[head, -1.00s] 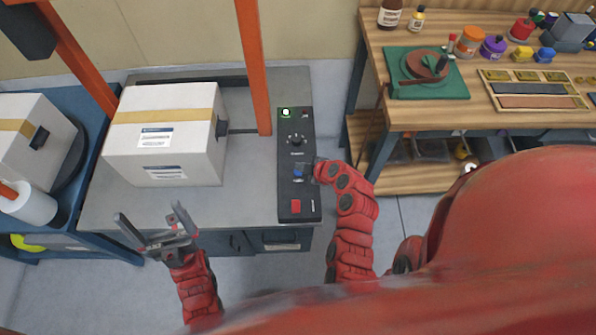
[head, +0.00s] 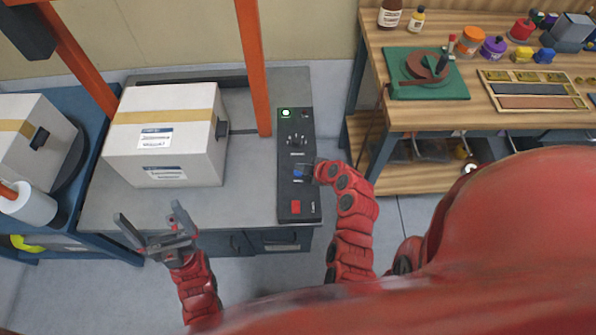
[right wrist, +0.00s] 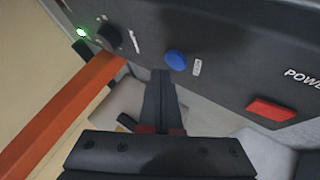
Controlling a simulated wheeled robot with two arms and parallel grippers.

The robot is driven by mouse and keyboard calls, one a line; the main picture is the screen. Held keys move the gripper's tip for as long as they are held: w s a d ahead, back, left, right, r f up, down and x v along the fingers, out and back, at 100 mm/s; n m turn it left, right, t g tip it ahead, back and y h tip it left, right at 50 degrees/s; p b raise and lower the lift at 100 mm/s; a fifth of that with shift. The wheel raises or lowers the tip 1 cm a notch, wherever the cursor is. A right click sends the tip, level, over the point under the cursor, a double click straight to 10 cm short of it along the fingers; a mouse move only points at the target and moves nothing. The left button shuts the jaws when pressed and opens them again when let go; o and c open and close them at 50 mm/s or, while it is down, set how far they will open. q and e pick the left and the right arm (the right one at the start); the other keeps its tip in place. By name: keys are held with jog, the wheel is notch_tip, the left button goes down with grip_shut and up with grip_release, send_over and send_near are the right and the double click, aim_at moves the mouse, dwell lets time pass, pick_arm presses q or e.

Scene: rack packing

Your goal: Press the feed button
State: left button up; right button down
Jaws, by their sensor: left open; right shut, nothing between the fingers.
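A black control panel (head: 296,150) stands on the right edge of the grey machine table. It carries a blue round button (head: 298,172), a red rectangular switch (head: 296,207), a black knob (head: 296,140) and a lit green light (head: 286,113). The right wrist view shows the blue button (right wrist: 176,60) with a small unreadable label beside it, and the red switch (right wrist: 271,109) near "POWER" lettering. My right gripper (right wrist: 160,76) is shut and empty, its tips just beside the blue button; contact cannot be told. My left gripper (head: 147,220) is open and empty in front of the table.
A taped white box (head: 165,135) stands on the machine table (head: 250,190), left of an orange post (head: 253,65). Another box (head: 35,140) and a white roll (head: 28,203) are at the far left. A wooden workbench (head: 430,115) with tools and jars stands right.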

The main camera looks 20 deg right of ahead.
aim_at(301, 174)
dwell(0.7)
jog(key=shift+f+b, duration=0.4)
jog(key=shift+b, duration=0.55)
jog(key=shift+f+b, duration=0.45)
jog(key=shift+b, duration=0.25)
dwell(0.3)
jog(key=shift+r, duration=0.1)
dwell(0.3)
jog(key=shift+r, duration=0.85)
jog(key=shift+r+p, duration=0.3)
jog(key=shift+r, duration=2.15)
jog(key=shift+w, duration=0.1)
